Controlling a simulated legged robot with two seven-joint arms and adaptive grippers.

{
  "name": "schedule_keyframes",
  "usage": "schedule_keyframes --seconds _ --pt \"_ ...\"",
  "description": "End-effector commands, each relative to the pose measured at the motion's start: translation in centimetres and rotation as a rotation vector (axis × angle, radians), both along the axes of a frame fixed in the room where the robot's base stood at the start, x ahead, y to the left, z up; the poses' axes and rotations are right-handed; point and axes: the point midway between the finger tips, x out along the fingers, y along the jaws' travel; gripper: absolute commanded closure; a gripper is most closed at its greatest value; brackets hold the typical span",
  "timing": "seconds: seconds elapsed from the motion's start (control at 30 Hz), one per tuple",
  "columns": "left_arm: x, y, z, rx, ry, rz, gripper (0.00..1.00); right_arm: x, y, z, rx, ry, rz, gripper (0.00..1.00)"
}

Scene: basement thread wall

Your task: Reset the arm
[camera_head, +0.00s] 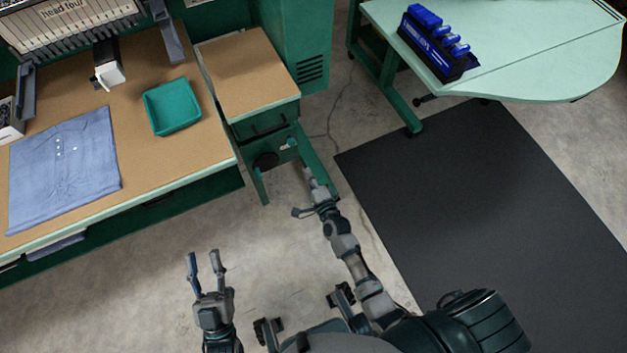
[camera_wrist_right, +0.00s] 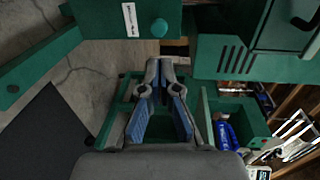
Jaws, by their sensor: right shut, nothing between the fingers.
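My left gripper (camera_head: 205,262) is at the lower left of the head view, fingers apart and empty, over the bare floor in front of the bench. My right gripper (camera_head: 308,175) reaches forward beside the green drawer unit, near the bench's right leg. In the right wrist view my right gripper (camera_wrist_right: 160,66) is shut with nothing between its fingers, in front of green furniture. I cannot tell whether it touches anything there.
The bench (camera_head: 185,70) holds a folded blue shirt (camera_head: 65,165) and a green tray (camera_head: 171,106). A pale green table (camera_head: 520,55) bears a blue-topped rack (camera_head: 437,45). A dark mat (camera_head: 490,200) lies on the right. The wrist view shows an open green bin (camera_wrist_right: 240,118).

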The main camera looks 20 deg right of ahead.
Motion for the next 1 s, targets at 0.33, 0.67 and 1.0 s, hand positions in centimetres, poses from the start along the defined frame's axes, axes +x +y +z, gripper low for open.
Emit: schedule_keyframes --seconds 0.33,0.67,1.0 --pt "0.8 -0.3 -1.1 0.031 0.089 -0.002 0.60 -1.7 -0.2 0.1 0.001 0.001 0.000 1.00" --pt "0.9 -0.2 -1.2 0.030 0.088 -0.002 0.60 -1.7 -0.1 0.1 0.000 0.001 0.000 1.00" --pt "0.7 -0.2 -1.1 0.029 0.085 -0.002 0.60 -5.0 -0.2 4.4 -0.303 -0.108 0.034 1.00"
